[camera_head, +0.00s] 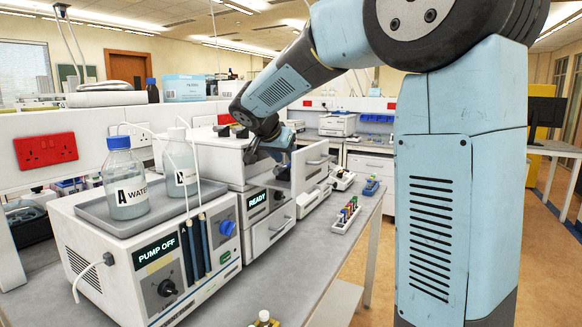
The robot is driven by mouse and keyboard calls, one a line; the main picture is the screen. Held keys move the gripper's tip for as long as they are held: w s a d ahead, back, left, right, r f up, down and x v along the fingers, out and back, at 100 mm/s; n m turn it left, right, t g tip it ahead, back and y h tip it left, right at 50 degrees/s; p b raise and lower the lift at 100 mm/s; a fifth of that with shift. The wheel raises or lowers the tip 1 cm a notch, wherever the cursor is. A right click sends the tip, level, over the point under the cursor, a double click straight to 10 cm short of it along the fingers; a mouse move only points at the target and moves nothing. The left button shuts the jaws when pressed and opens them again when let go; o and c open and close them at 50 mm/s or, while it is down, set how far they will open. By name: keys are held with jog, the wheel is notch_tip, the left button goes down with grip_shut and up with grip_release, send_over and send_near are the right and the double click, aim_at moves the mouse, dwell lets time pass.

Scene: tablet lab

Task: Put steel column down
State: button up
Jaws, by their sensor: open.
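My gripper (283,174) is at the end of my blue arm, at the far side of the bench, just above and behind the instrument with the READY display (257,200). It is open. It is small and dark here, and its fingertips are partly lost against the equipment. I cannot make out the steel column in this view. It may be hidden behind the gripper or the pale upright panel (311,172) that stands beside the gripper.
The pump (112,275) reads PUMP OFF and carries a tray with two bottles, one a water bottle (126,185). A vial rack (345,216) and a blue rack (372,187) stand on the bench to the right. Yellow-capped vials (264,318) are at the front. Bare bench (290,278) lies between.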

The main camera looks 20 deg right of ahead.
jog(key=shift+x, duration=1.2)
grip_shut()
dwell(0.5)
